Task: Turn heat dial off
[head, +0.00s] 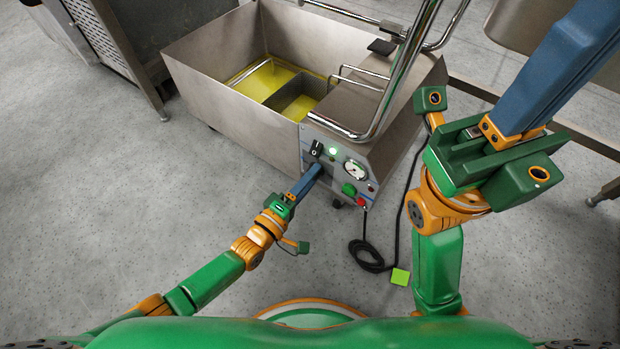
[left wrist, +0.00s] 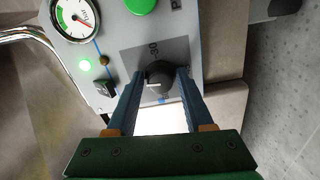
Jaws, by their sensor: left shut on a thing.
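The heat dial is a round black knob (left wrist: 158,74) with a white pointer mark, on a grey panel plate with a "30" mark, in the left wrist view. My left gripper (left wrist: 160,79) has its two blue fingers on either side of the knob and is shut on it. In the head view my left gripper (head: 316,170) reaches the control panel (head: 338,163) and hides the dial. The green lamp is lit in the head view (head: 333,151) and in the left wrist view (left wrist: 85,65). My right gripper (head: 560,75) is raised at the right; its fingertips are out of frame.
The panel carries a gauge (head: 355,170), a green button (head: 349,189), a red button (head: 361,202) and a black switch (left wrist: 105,86). The steel fryer tank (head: 230,115) holds yellow liquid. A black cable (head: 372,258) lies on the floor. Grey floor is clear at left.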

